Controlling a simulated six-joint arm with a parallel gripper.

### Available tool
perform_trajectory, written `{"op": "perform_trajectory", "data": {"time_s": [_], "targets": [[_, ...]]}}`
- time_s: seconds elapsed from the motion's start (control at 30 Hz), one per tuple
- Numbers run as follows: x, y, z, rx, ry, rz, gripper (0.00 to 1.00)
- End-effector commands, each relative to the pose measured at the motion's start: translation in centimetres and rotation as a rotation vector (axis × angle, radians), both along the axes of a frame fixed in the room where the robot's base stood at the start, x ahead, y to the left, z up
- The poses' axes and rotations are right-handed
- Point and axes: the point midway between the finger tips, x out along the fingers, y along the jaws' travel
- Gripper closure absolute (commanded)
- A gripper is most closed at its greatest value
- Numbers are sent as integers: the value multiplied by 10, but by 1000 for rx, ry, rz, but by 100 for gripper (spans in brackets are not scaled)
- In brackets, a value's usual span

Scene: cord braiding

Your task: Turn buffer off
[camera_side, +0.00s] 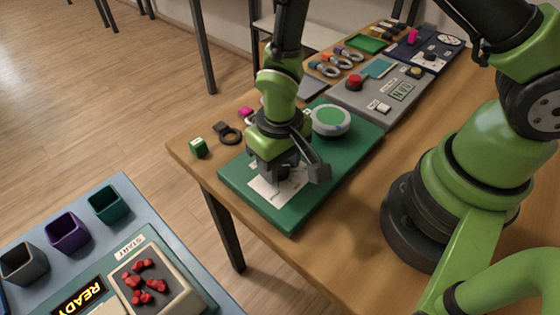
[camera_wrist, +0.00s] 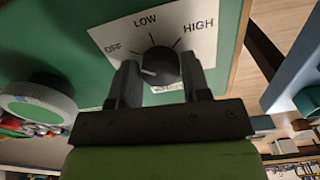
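The buffer (camera_side: 331,119) is a round grey unit with a green disc on top, on a green board (camera_side: 347,144). It also shows at the left of the wrist view (camera_wrist: 38,103). A white plate (camera_wrist: 204,42) on the board is marked OFF, LOW and HIGH around a black knob (camera_wrist: 160,66). A pale mark shows on the knob's lower-left side; I cannot tell clearly which label it points at. My gripper (camera_wrist: 159,65) is low over the plate, its fingers on both sides of the knob and seemingly touching it. In the side view my gripper (camera_side: 277,178) hides the knob.
A small green block (camera_side: 198,147) and a dark ring-shaped part (camera_side: 228,132) lie left of the board. A grey panel with a red button (camera_side: 355,82) stands behind it. A blue table with cups and a READY display (camera_side: 79,297) is in front.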

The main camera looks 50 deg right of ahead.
Motion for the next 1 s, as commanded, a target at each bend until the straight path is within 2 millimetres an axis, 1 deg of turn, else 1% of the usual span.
{"op": "perform_trajectory", "data": {"time_s": [0.03,0.07,0.1,0.33,0.47,0.57,0.8,0.9,1.0], "targets": [[0,0,0,1,-1,-1,44],[0,0,0,1,-1,-1,37],[0,0,0,0,0,-1,35],[-1,0,0,-1,2,-1,35],[0,0,8,0,0,-1,35],[0,0,22,1,-2,1,35],[1,1,67,3,-5,-1,35],[0,0,82,2,-4,0,35],[0,0,93,1,-2,-2,35]]}}
